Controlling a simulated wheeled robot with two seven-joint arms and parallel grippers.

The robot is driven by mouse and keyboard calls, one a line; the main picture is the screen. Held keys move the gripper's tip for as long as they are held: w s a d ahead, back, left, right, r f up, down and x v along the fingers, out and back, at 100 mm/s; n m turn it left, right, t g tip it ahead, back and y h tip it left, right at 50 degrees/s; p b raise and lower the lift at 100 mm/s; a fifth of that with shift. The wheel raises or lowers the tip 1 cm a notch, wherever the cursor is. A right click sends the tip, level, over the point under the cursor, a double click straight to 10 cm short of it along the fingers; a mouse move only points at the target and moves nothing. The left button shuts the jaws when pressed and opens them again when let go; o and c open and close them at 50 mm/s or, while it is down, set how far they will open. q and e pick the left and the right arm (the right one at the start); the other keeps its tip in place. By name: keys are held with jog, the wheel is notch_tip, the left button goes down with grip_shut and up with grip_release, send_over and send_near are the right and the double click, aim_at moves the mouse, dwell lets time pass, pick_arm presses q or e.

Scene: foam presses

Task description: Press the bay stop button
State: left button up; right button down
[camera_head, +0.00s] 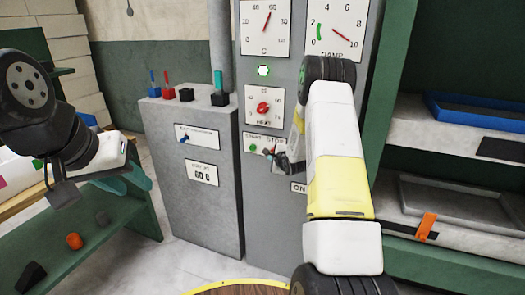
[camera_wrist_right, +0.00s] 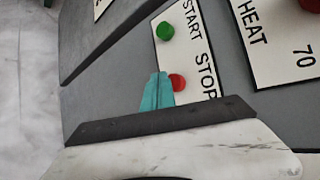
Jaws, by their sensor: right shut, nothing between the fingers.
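The red stop button (camera_wrist_right: 178,82) sits beside the word STOP on a white plate (camera_wrist_right: 196,50) on the grey cabinet. In the right wrist view, the teal fingertips of my right gripper (camera_wrist_right: 157,92) are together and empty, right beside the red button and partly overlapping it in the picture. I cannot tell whether they touch it. In the head view, the right gripper (camera_head: 279,157) is in front of the START/STOP plate and partly covers it. The green start button (camera_wrist_right: 165,30) is clear of the fingers. My left gripper (camera_head: 124,182) is over the green bench, its teal fingers apart and empty.
A lower grey cabinet (camera_head: 195,225) with levers stands to the left. Shelves with a blue tray (camera_head: 475,113) stand to the right.

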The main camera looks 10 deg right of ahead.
dwell(0.3)
jog(key=shift+w+d, duration=0.2)
jog(key=shift+w, duration=0.15)
jog(key=shift+w+d, duration=0.35)
jog(key=shift+w, duration=0.1)
dwell(1.0)
jog(key=shift+s+a, duration=0.55)
jog(key=shift+s, duration=0.25)
jog(key=s+a, duration=0.2)
jog(key=s, duration=0.2)
jog(key=shift+s+a, duration=0.1)
jog(key=shift+a, duration=0.3)
dwell(0.4)
